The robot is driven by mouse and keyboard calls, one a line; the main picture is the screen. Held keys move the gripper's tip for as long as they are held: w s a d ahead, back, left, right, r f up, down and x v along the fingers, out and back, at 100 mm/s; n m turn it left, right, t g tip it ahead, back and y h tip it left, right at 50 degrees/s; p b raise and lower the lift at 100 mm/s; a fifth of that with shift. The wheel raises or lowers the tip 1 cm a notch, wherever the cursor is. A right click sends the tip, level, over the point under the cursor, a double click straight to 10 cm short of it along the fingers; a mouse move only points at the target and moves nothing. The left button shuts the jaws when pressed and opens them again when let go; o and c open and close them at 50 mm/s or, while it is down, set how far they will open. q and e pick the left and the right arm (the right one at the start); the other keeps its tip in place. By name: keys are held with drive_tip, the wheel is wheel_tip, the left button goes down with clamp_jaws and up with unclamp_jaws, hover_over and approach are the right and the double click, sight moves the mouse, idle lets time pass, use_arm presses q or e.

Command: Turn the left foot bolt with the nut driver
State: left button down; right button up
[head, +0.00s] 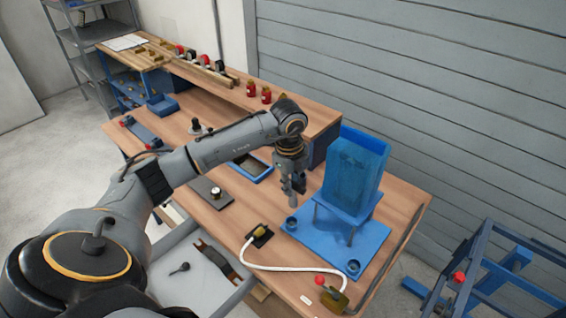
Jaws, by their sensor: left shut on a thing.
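A blue machine (354,180) with a translucent blue hopper stands on a blue base plate (335,242) at the right of the bench. The left foot bolt (291,224) is at the plate's left corner, in a round blue foot. Another round foot (352,266) is at the front corner. My left gripper (293,194) points down just above the left foot, shut on the nut driver. The driver is small and mostly hidden by the fingers, and I cannot tell whether it touches the bolt. My right gripper is not in view.
A white cable runs from a black-based connector (259,236) to a brass-coloured block (334,299), near a red knob (320,281). A blue tray (262,178) and a dark plate (205,190) lie left of the gripper. An open drawer (200,293) holds a dark tool. Red jars (266,95) stand on the rear shelf.

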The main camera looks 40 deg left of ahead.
sight(291, 200)
use_arm(q)
drive_tip(key=shift+s+d, duration=0.15)
drive_tip(key=shift+s, duration=0.15)
drive_tip(key=shift+f, duration=0.15)
drive_tip(key=shift+w+f+b, duration=0.1)
drive_tip(key=shift+f+b, duration=0.6)
drive_tip(key=shift+f, duration=0.2)
wheel_tip(291, 200, down, 2)
drive_tip(key=shift+f+b, duration=0.1)
drive_tip(key=shift+b, duration=0.7)
drive_tip(key=shift+f+b, duration=0.3)
drive_tip(key=shift+f, duration=0.15)
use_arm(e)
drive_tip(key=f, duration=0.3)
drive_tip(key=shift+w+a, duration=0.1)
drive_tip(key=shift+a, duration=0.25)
